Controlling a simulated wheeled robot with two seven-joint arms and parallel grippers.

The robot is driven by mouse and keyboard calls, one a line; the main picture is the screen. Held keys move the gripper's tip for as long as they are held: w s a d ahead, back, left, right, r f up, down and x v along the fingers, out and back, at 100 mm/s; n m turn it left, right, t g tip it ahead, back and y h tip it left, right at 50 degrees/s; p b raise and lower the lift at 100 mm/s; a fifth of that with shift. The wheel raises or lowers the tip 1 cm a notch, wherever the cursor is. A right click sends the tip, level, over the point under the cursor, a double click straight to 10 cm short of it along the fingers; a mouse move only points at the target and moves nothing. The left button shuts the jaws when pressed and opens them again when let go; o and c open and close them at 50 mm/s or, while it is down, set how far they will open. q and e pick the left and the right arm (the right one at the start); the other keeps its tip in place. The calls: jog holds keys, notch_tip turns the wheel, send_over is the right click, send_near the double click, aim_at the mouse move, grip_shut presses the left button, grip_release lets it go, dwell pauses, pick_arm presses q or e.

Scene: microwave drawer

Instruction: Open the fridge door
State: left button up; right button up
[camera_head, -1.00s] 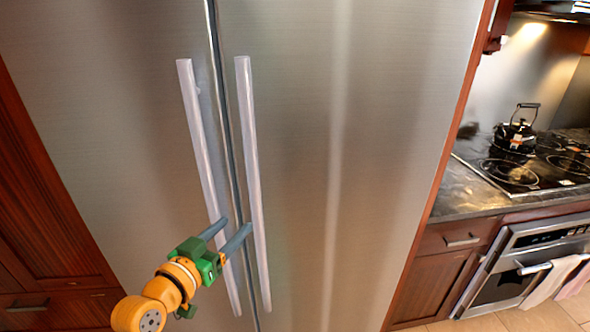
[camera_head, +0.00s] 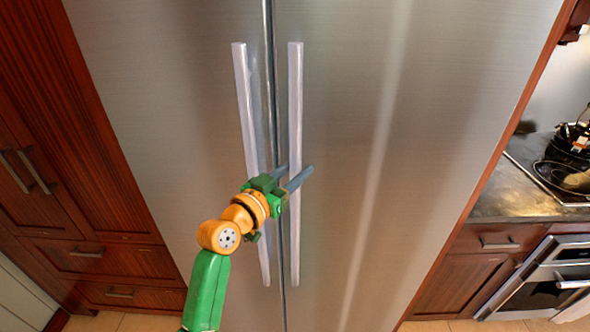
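The steel fridge fills the middle of the head view, with a left door (camera_head: 160,110) and a right door (camera_head: 430,110) meeting at a dark vertical seam. The left handle (camera_head: 247,110) and the right handle (camera_head: 295,110) are long pale bars beside the seam. My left gripper (camera_head: 297,168) is open at the lower half of the handles. One grey finger points between the two handles, and the other crosses in front of the right handle to its right side. I cannot tell how deep the fingers reach. Both doors look closed. My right gripper is not in view.
Dark red wooden cabinets (camera_head: 75,130) stand left of the fridge. To the right are a counter (camera_head: 500,195), a stove with a black kettle (camera_head: 575,135), and an oven (camera_head: 545,280). Tiled floor shows along the bottom.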

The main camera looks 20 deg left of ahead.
pick_arm(q)
grip_shut()
dwell(1.2)
